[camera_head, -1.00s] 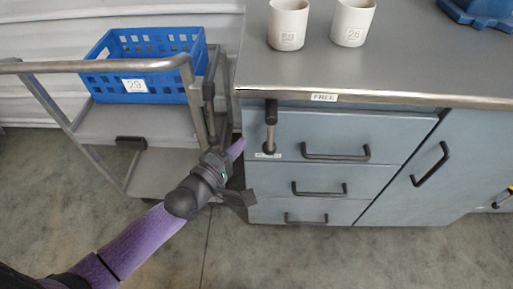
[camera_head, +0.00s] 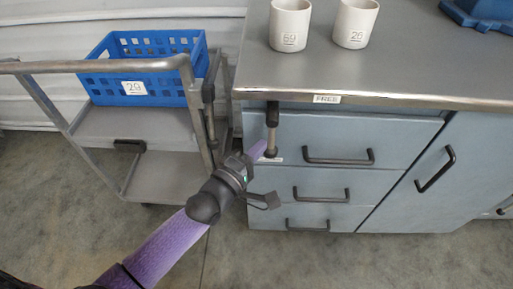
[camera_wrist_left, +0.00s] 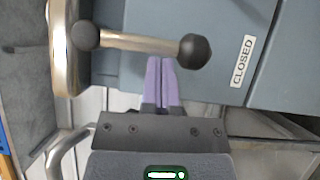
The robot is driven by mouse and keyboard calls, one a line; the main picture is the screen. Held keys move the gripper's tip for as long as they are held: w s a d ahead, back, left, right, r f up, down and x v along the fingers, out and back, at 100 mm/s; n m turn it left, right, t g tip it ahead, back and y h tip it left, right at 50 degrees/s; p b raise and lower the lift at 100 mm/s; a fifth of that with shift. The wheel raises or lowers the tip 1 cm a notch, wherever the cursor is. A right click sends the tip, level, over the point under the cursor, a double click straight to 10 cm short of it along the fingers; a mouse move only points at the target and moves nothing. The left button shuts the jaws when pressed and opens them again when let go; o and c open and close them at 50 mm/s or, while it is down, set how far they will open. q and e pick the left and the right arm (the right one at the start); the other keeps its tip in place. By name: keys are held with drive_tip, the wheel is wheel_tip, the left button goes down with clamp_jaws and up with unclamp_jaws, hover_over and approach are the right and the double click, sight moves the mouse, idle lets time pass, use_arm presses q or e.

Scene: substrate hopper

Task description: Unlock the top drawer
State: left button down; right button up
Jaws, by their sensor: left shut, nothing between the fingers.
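The top drawer (camera_head: 330,130) of the grey-blue cabinet is shut and has a dark bar handle (camera_head: 338,160). At its left end a latch lever (camera_head: 271,132) hangs straight down from a dark pivot to a dark knob. In the left wrist view the metal lever (camera_wrist_left: 140,43) runs from the pivot to the round knob (camera_wrist_left: 194,50), with a CLOSED label (camera_wrist_left: 243,60) beyond the knob. My left gripper (camera_head: 262,147), with purple fingers, is shut and empty just left of the lever. Its fingertips (camera_wrist_left: 160,60) are right beside the lever near the knob; I cannot tell whether they touch.
The counter (camera_head: 415,75) above the drawers has a FREE label (camera_head: 327,99) on its front edge and two white cups, 59 (camera_head: 290,25) and 26 (camera_head: 354,23), on top. A grey cart (camera_head: 150,125) with a blue crate (camera_head: 125,88) stands close on the left. A cabinet door (camera_head: 430,180) is at right.

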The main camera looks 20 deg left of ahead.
use_arm(q)
drive_tip(key=shift+d+f, duration=0.1)
use_arm(e)
drive_tip(key=shift+f, duration=0.15)
use_arm(q)
drive_tip(key=n+b, duration=0.1)
drive_tip(key=d+n+t+b, duration=0.1)
drive_tip(key=b, duration=0.1)
drive_tip(key=d+f+n+t+b, duration=0.1)
drive_tip(key=n, duration=0.1)
drive_tip(key=shift+w+d, duration=0.2)
drive_tip(key=shift+w, duration=0.15)
drive_tip(key=w+d+r+n+t+y+b, duration=0.1)
drive_tip(key=d+r+n+t+y+b, duration=0.1)
drive_tip(key=n, duration=0.6)
drive_tip(key=d+r+n+t+y+b, duration=0.2)
drive_tip(key=d+n+y+b, duration=0.2)
drive_tip(key=n+y+b, duration=0.2)
drive_tip(key=shift+w+r+n+t+y+b, duration=0.35)
drive_tip(key=shift+n+y, duration=0.35)
drive_tip(key=shift+n, duration=0.5)
use_arm(e)
drive_tip(key=s+d+f+g, duration=0.1)
drive_tip(key=s+f, duration=0.2)
drive_tip(key=f, duration=0.8)
drive_tip(key=shift+s+d, duration=0.15)
drive_tip(key=shift+s, duration=0.2)
drive_tip(key=shift+d, duration=0.1)
drive_tip(key=shift+d+r, duration=0.1)
drive_tip(key=shift+d, duration=0.1)
